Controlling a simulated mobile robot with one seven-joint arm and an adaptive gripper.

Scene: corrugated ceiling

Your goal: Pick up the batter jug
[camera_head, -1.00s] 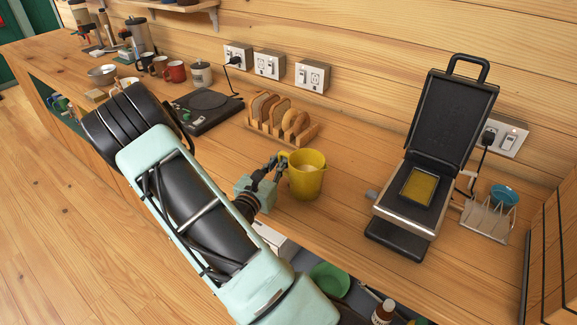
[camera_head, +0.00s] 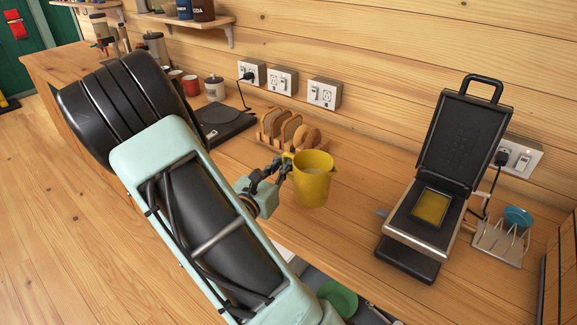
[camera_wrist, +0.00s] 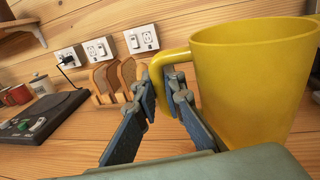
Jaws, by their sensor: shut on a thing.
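The yellow batter jug (camera_head: 312,181) is upright over the wooden counter, to the right of my gripper (camera_head: 284,168) in the head view. Pale batter shows inside it. In the wrist view, the jug (camera_wrist: 250,80) fills the right side, and its handle (camera_wrist: 157,75) passes between my gripper's fingers (camera_wrist: 163,95). The fingers are shut on the handle. The jug's base appears raised off the counter, though the gap beneath it is hard to judge.
An open waffle iron (camera_head: 418,222) stands to the right, with a wire rack (camera_head: 497,243) beside it. A wooden rack with bread slices (camera_head: 268,136) is behind the jug. A black hotplate (camera_head: 222,126) is further left. Counter between jug and waffle iron is clear.

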